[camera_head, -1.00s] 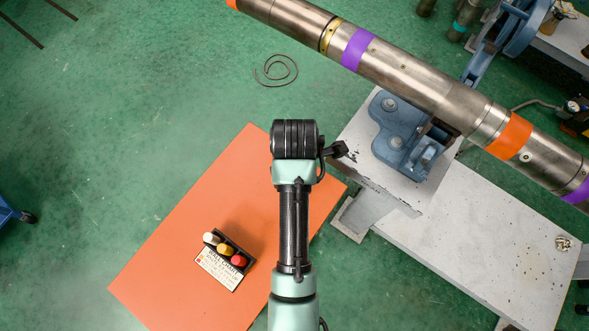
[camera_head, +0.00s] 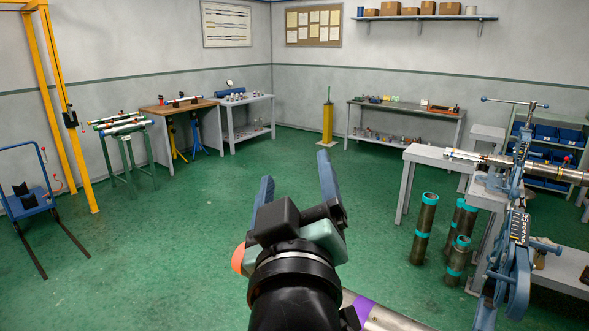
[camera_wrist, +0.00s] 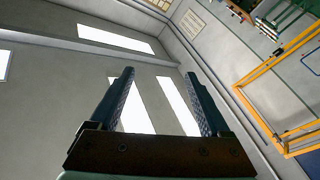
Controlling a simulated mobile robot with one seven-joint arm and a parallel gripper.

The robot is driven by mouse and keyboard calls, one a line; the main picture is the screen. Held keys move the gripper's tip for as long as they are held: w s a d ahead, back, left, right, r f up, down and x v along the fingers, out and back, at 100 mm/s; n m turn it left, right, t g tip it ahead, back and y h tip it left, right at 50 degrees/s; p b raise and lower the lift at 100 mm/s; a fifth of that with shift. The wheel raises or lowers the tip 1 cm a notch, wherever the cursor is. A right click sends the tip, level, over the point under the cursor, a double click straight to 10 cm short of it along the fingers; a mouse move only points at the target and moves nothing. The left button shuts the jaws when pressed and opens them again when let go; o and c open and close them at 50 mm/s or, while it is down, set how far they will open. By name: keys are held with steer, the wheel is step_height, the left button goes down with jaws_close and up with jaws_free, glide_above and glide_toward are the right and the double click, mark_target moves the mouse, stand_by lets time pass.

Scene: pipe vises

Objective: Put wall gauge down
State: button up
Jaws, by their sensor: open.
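My gripper (camera_head: 296,170) is raised in front of the head camera, its two blue fingers spread apart and pointing up and away. In the wrist view the fingers (camera_wrist: 159,75) are also apart, with nothing between them but the ceiling and its bright panels beyond. I cannot make out the wall gauge in either present view. A steel pipe with a purple band (camera_head: 392,318) shows low in the head view, partly hidden behind my arm.
A blue pipe vise (camera_head: 518,225) and a bench (camera_head: 430,152) stand at right, beside several upright dark pipes (camera_head: 426,225). Benches (camera_head: 400,112) line the back walls. A blue cart (camera_head: 28,205) and yellow frame (camera_head: 75,140) are at left. The green middle floor is clear.

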steer(key=s+r+m+t, duration=0.2)
steer(key=s+r+t, duration=0.1)
steer(key=s+r, duration=0.3)
steer(key=s+r+m+t, duration=0.3)
steer(key=s+r, duration=0.3)
steer(key=r, duration=0.5)
steer(key=shift+s+r+m+t, duration=0.25)
steer(key=shift+r+m+t, duration=0.05)
steer(key=shift+t, duration=0.4)
